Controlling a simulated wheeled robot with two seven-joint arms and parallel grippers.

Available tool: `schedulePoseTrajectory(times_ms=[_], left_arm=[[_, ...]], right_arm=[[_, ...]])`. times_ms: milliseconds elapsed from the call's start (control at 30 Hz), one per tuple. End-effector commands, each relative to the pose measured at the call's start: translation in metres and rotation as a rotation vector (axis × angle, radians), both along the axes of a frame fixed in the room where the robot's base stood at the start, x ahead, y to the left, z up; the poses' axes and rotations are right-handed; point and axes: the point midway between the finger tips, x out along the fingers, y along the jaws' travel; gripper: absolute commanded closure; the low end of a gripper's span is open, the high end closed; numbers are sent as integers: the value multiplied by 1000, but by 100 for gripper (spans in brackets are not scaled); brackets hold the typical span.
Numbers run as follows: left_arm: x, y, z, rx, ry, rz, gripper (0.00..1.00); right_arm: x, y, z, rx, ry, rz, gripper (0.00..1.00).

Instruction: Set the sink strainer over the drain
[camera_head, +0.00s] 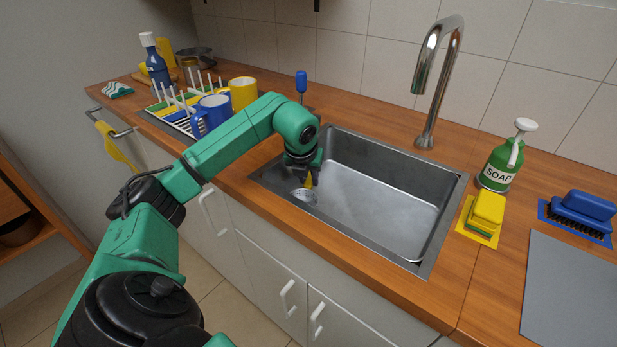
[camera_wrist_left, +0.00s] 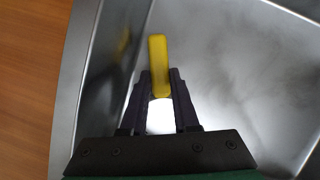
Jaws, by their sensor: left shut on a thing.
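The sink strainer (camera_head: 303,196) is a pale mesh disc with a yellow upright handle (camera_head: 309,181), at the left end of the sink near its front edge. My left gripper (camera_head: 308,170) points down from above and is shut on the yellow handle. In the left wrist view the yellow handle (camera_wrist_left: 158,66) stands between my two dark fingertips (camera_wrist_left: 160,82). The steel sink (camera_head: 385,198) is set into the counter and looks empty apart from the strainer. I cannot make out the drain in either view. My right gripper is not in view.
A tall chrome faucet (camera_head: 432,85) rises behind the sink. A green soap bottle (camera_head: 499,160), a yellow sponge (camera_head: 487,209) and a blue brush (camera_head: 583,207) stand to the right. A blue mug (camera_head: 213,111), a yellow mug (camera_head: 243,92) and a rack with pegs (camera_head: 178,103) stand left.

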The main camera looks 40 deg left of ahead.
Motion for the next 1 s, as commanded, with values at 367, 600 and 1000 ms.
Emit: schedulePoseTrajectory(times_ms=[367,600,1000], left_arm=[[0,0,-4,0,0,0,36],[0,0,-3,0,0,0,36],[-31,-13,81,3,-6,-1,36]], right_arm=[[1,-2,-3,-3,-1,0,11],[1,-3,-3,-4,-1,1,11],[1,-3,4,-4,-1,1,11]])
